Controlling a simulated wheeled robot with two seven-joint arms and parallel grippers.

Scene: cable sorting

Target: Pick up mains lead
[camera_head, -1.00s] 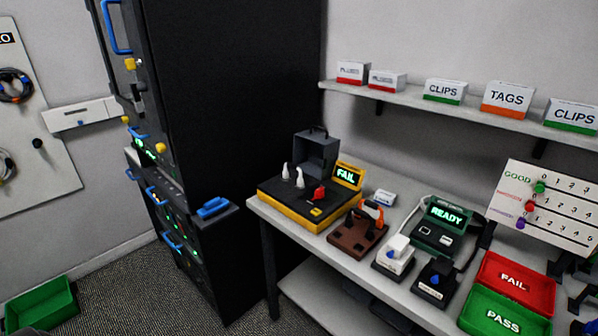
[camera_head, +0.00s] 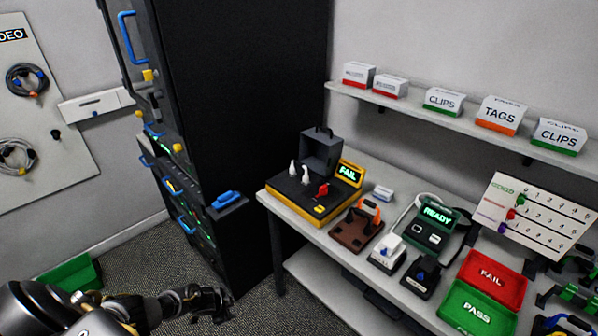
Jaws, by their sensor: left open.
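No lead in view can be surely told as the mains lead. A dark coiled cable (camera_head: 27,79) hangs on the white wall board at the far left, under a sign ending in "DEO". A grey coiled cable (camera_head: 16,155) with a few coloured parts hangs below it. My left gripper (camera_head: 208,302) is at the lower left, dark, open and seemingly empty, over the carpet in front of the black rack. It is well apart from both coils. My right gripper cannot be made out.
The black rack (camera_head: 235,100) with blue handles stands mid-left. A green bin (camera_head: 75,279) is on the floor, partly behind my arm. The bench (camera_head: 300,210) at right holds a FAIL tester (camera_head: 312,196), a READY unit (camera_head: 436,220), a red tray (camera_head: 492,280) and a green tray (camera_head: 474,310).

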